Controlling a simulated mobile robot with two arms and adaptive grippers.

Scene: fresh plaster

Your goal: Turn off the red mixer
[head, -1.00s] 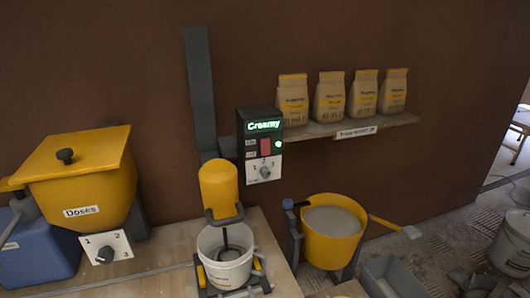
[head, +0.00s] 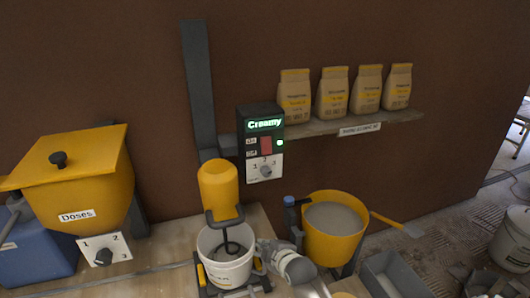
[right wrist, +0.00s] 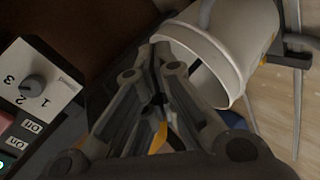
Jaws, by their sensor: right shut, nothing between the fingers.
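The mixer has a yellow motor housing (head: 219,188) above a white bucket (head: 228,270), with its stirrer down in the bucket. Its dark control box (head: 262,113) on the wall shows "Creamy" in lit green. Below that are a red switch (head: 266,146), a lit green lamp (head: 280,143) and a dial (head: 265,171) marked 1 to 3. In the right wrist view the dial (right wrist: 33,88) and red switch (right wrist: 5,121) lie left of my fingers. My right gripper (right wrist: 157,50) is shut and empty, apart from the box, beside the bucket (right wrist: 205,62). My left gripper is out of view.
A yellow "Doses" hopper (head: 75,185) with its own dial (head: 103,256) stands at left. A yellow tub (head: 333,247) stands right of the bucket. Several paper bags (head: 332,93) stand on a wall shelf (head: 375,127). The wall before the control box is clear.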

